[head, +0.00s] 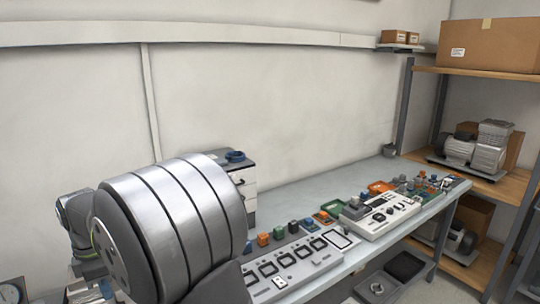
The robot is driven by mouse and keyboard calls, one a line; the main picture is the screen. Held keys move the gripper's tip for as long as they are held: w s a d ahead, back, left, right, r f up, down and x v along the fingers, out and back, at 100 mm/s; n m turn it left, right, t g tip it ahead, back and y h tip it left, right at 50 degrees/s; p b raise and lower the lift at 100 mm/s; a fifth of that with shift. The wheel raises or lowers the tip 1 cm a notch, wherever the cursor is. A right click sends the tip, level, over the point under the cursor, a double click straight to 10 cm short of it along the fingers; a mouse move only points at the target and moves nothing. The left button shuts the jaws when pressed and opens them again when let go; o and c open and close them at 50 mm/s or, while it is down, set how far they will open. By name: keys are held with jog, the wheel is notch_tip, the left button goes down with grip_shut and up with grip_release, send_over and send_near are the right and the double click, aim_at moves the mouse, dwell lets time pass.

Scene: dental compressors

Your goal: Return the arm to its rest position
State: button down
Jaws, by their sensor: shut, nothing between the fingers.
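Large silver and dark grey parts of my arm fill the lower left of the head view, close to the camera. My gripper is not in sight. The arm hides the near left end of the long workbench (305,199) and whatever lies behind it.
Control panels, a near one (296,262) and a far one (379,215), lie along the workbench with small coloured parts. A drawer unit (243,176) stands behind the arm. Shelving at right holds a cardboard box (487,45) and a compressor (478,147). Dark trays (405,266) sit below the bench.

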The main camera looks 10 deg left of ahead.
notch_tip(320, 180, up, 6)
jog(key=shift+r, duration=0.25)
jog(key=c, duration=0.6)
grip_release()
jog(key=shift+a, duration=0.1)
jog(key=o, duration=0.6)
jog(key=s+a, duration=0.1)
jog(key=s, duration=0.1)
jog(key=shift+s+a+f, duration=0.15)
jog(key=shift+s+a, duration=0.25)
jog(key=s+a+f+t+y, duration=0.15)
jog(key=s+a, duration=0.25)
jog(key=s, duration=0.8)
jog(key=s+a+f+t+y, duration=0.15)
jog(key=s+a, duration=0.35)
jog(key=s, duration=0.7)
jog(key=x, duration=0.8)
jog(key=shift+w+d+f+h, duration=0.15)
jog(key=shift+w+d+h, duration=0.15)
jog(key=shift+w, duration=0.15)
jog(key=v, duration=1)
